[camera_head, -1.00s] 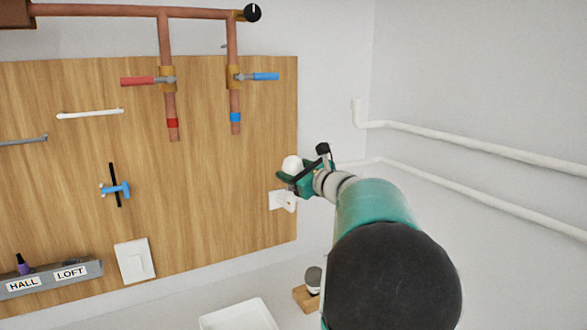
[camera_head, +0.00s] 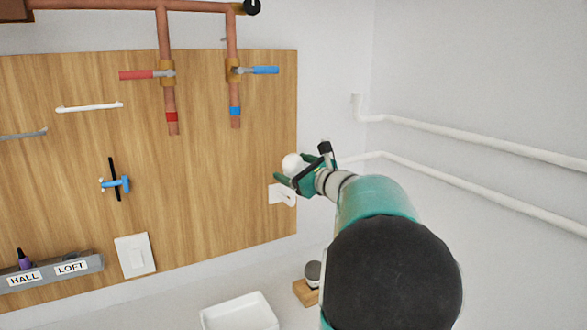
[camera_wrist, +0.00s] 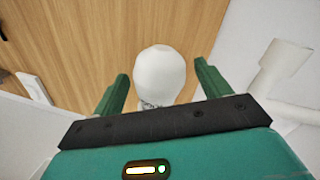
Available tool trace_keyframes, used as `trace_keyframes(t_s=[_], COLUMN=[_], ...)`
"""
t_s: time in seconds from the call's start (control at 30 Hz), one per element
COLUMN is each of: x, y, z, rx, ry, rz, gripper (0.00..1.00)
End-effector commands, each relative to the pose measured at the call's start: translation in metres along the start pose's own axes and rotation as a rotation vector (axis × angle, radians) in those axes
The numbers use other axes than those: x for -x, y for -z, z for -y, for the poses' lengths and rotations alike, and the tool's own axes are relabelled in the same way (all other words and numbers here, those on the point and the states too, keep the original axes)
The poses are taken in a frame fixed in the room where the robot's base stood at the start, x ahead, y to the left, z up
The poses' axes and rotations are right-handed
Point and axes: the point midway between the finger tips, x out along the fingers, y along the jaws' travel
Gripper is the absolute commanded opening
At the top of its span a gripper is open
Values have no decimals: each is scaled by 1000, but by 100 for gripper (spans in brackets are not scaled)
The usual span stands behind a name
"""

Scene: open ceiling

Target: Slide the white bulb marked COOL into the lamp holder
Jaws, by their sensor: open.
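The white bulb (camera_head: 292,163) stands at the board's right edge, above a white wall fitting (camera_head: 282,195) that looks like the lamp holder. My gripper (camera_head: 291,168) is open around the bulb. In the wrist view the bulb (camera_wrist: 160,75) is upright between the two green fingers, with a gap on each side. Dark lettering shows low on it, partly cut off by my gripper's black edge. The bulb's base is hidden, so I cannot tell how it sits in the holder.
A wooden board (camera_head: 200,190) carries copper pipes (camera_head: 168,105), a light switch (camera_head: 134,256) and a grey HALL/LOFT rack (camera_head: 50,272). White pipes (camera_head: 470,147) run along the right wall. Below are a white tray (camera_head: 240,312) and a wooden block (camera_head: 306,292) with a round grey-topped item.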

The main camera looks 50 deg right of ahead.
Motion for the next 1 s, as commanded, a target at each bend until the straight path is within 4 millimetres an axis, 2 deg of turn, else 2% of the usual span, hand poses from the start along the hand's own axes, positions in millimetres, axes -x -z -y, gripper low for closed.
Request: trace_keyframes(t_s=[0.17, 0.4, 0.6, 0.77, 1.0], x=[31, 85, 119, 130, 131], y=[-1, -1, -1, -1, 0], z=[1, 0, 0, 0, 0], rx=[2, 2, 1, 0, 0], ry=[4, 4, 2, 1, 1], rz=[0, 0, 0, 0, 0], gripper=[76, 76, 76, 76, 76])
